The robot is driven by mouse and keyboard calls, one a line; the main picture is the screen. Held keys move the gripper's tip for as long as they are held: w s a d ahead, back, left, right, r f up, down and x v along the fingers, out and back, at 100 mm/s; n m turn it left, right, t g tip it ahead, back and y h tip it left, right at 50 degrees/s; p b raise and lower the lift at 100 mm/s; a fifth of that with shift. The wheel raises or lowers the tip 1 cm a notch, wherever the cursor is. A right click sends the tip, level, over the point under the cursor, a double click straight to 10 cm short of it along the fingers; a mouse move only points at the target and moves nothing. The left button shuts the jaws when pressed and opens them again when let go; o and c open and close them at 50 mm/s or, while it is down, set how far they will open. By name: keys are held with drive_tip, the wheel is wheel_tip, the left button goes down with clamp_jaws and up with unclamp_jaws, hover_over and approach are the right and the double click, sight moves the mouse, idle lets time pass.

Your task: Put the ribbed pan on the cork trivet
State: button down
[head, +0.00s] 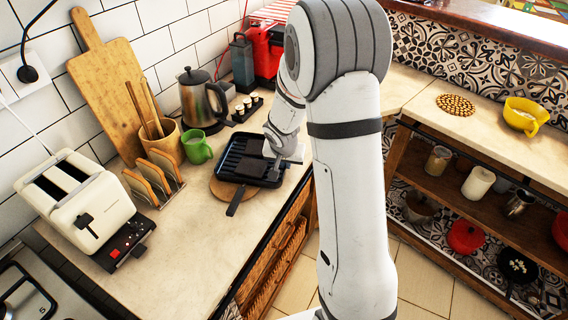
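The ribbed pan (228,162) is a dark, square-cornered pan with ridges. It sits on the left counter, partly over a round wooden board (219,190). A dark flat piece with a long handle (236,203) lies across the pan's front; I cannot tell if it is a separate utensil. My gripper (275,166) is at the pan's right side, pointing down. Its fingers are small and partly hidden, so I cannot tell whether they are closed on the pan. The cork trivet (456,104) is a round, brown, bumpy mat lying empty on the right counter.
A green mug (197,148), utensil pot (163,143), toast rack (160,180), kettle (201,100) and toaster (78,205) crowd the left counter. A yellow bowl (524,116) stands right of the trivet. Shelves below hold jars and pots. A floor gap separates the counters' fronts.

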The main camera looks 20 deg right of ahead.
drive_tip(key=c, duration=1.6)
unclamp_jaws()
drive_tip(key=shift+c, duration=0.2)
drive_tip(key=shift+r, duration=0.15)
drive_tip(key=v, duration=1.2)
drive_tip(key=s+a+r+n+y, duration=0.1)
drive_tip(key=s+r+n, duration=0.1)
drive_tip(key=s, duration=0.9)
drive_tip(key=s+a+r+n+g+y, duration=0.1)
drive_tip(key=s+r+n, duration=0.2)
drive_tip(key=s, duration=0.9)
drive_tip(key=shift+a+r+n, duration=0.3)
drive_tip(key=shift+a+r, duration=0.1)
drive_tip(key=shift+r, duration=0.45)
